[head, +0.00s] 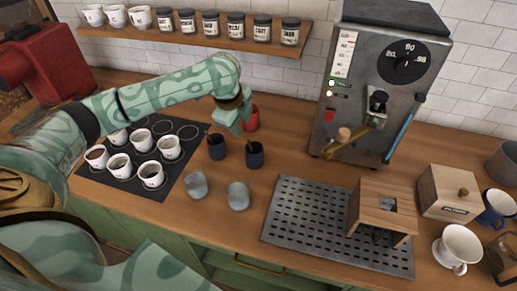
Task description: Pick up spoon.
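My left gripper (233,122) reaches in from the left and points down over the counter, just left of a red cup (251,119) that it partly covers. I cannot tell whether its fingers are apart, and nothing clear shows between them. Two dark blue cups stand below it, one at the left (217,147) and one at the right (254,155). A thin dark stick, possibly a spoon handle, seems to rise from the right cup, but it is too small to be sure. No spoon shows clearly. My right gripper is out of view.
Several white cups stand on a dark mat (112,189) at the left. A perforated drip tray (284,219) bears a wooden stand (386,202). A grey machine (350,110) stands behind. Jars line a shelf (222,36) above.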

